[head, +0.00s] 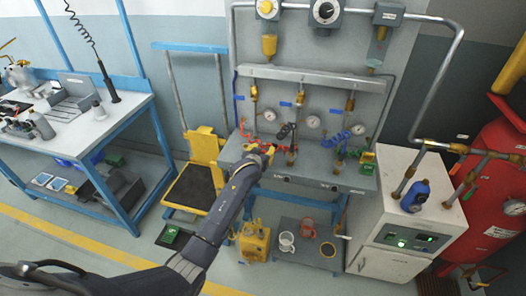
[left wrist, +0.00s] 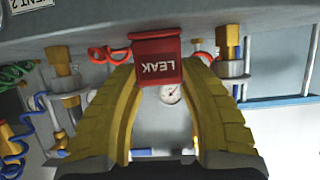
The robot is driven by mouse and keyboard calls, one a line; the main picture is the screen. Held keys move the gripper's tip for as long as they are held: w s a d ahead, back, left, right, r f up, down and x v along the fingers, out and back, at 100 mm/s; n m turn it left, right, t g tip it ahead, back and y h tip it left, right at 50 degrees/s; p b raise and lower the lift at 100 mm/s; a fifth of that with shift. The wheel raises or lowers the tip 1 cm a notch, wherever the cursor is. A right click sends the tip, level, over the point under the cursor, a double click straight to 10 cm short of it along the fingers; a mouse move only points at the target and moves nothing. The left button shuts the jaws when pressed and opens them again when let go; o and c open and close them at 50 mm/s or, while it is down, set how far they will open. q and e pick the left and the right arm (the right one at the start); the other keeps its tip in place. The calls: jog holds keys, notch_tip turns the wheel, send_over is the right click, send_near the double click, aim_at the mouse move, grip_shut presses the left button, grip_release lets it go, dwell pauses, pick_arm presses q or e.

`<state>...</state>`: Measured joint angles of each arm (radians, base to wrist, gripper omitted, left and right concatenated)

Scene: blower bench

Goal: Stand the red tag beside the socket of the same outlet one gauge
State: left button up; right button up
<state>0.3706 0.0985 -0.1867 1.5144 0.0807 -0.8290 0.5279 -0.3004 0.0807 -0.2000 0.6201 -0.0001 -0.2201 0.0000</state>
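The red tag (left wrist: 158,62), lettered "LEAK", is between the yellow fingertips of my left gripper (left wrist: 160,68) in the left wrist view. The fingers are closed in on its two sides, and its lettering is upside down there. In the head view my left gripper (head: 261,150) is at the left part of the bench panel, by the red coiled hose (head: 247,133). A round gauge (head: 270,115) is on the panel just above it. It cannot be told whether the tag touches the bench. My right gripper is not in view.
Two more gauges, (head: 313,121) and (head: 358,129), are to the right, with a blue coiled hose (head: 336,138) between outlets. A grey shelf edge (left wrist: 80,25) runs close to the tag. A white cabinet (head: 367,190) stands right of the bench.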

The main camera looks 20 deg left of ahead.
pick_arm(q)
jog(key=shift+o, duration=0.7)
